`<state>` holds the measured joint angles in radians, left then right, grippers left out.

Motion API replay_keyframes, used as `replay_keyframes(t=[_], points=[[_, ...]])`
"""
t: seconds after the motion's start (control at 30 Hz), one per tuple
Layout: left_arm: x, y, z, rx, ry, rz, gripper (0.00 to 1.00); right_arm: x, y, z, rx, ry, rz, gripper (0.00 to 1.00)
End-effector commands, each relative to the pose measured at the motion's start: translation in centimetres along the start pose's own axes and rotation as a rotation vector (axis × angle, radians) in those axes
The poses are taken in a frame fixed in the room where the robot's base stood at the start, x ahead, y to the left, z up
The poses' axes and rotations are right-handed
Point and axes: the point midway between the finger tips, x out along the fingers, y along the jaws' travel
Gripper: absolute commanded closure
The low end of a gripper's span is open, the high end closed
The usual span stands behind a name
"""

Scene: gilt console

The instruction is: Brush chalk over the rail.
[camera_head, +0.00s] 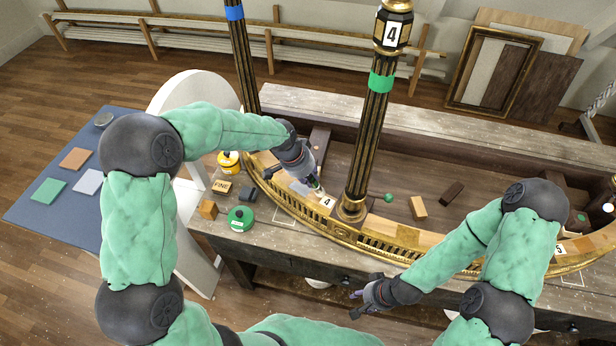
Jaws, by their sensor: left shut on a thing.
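The gilt curved rail (404,236) runs along the front of the console, with pale wood along its top. My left gripper (316,186) points down at the rail's left part, beside the label "4" (327,202). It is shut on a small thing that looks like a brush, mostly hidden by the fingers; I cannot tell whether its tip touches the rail. A pale whitish patch (299,187) shows on the rail just left of it. My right gripper (354,304) is in front of the console, below the rail, with its fingertips apart and empty.
A dark fluted post (367,145) with a green band rises just right of my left gripper. A green round tin (240,219), a yellow tin (228,162) and small blocks stand at the bench's left end. A blue mat (40,213) with coloured pads lies further left.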

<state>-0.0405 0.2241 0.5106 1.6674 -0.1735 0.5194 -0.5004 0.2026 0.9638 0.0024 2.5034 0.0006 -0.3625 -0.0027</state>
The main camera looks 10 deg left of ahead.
Motion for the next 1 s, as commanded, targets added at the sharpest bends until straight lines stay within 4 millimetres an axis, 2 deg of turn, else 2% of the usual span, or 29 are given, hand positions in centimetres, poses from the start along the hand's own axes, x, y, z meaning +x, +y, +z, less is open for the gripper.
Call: replay_keyframes(t=[0.2,0.27,1.0], points=[[-0.3,0.1,-0.3,-0.001,-0.001,0.0,1.0,-0.4,-0.1,0.0,0.0,0.0,0.0,0.6],[-1.3,0.2,-0.8,-0.001,0.002,-0.001,1.0,-0.6,-0.2,0.0,0.0,0.0,0.0,0.6],[-5.2,0.6,-2.8,-0.005,0.002,-0.002,1.0,-3.0,-1.1,0.1,0.0,0.0,0.0,0.6]])
